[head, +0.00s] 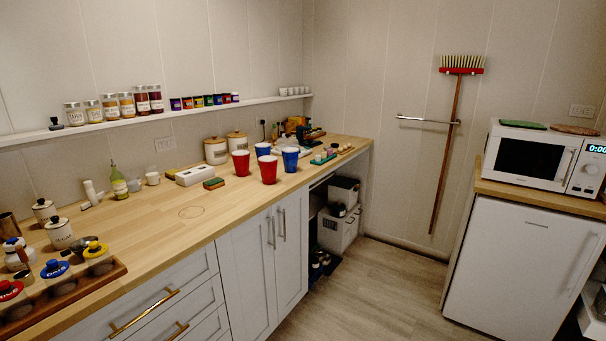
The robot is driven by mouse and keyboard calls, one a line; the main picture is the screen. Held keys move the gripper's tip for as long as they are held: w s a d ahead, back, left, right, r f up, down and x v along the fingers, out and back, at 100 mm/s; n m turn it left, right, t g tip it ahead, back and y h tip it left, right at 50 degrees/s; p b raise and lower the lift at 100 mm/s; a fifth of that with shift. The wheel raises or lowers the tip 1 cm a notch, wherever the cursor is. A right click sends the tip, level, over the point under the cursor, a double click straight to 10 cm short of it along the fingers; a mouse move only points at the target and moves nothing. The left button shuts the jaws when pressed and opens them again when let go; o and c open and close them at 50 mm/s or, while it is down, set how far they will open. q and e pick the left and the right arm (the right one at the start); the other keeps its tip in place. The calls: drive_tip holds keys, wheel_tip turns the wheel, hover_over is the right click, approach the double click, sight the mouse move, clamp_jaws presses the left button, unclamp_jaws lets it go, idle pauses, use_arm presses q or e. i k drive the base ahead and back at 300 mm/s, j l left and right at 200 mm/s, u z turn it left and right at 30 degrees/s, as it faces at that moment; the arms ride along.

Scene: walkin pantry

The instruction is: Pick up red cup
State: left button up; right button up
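Two red cups stand upright on the wooden counter (190,211) in the head view. One red cup (241,163) stands on the left and the other red cup (268,170) stands nearer the counter's front edge. A blue cup (262,150) stands behind them, and a second blue cup (290,159) stands just right of the front red cup. The cups stand close together. Neither of my grippers is in view.
A sponge (213,184) and a white box (194,176) lie left of the cups. Canisters (216,150) stand behind. Jars and a wooden tray (60,300) fill the near left counter. Bare counter lies between. A microwave (541,158) stands right; the floor (400,290) is clear.

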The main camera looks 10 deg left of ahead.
sight(268, 164)
drive_tip(key=i+u, duration=0.15)
drive_tip(key=i, duration=0.55)
drive_tip(key=i+l+u, duration=0.1)
drive_tip(key=i, duration=0.6)
drive_tip(key=l, duration=0.1)
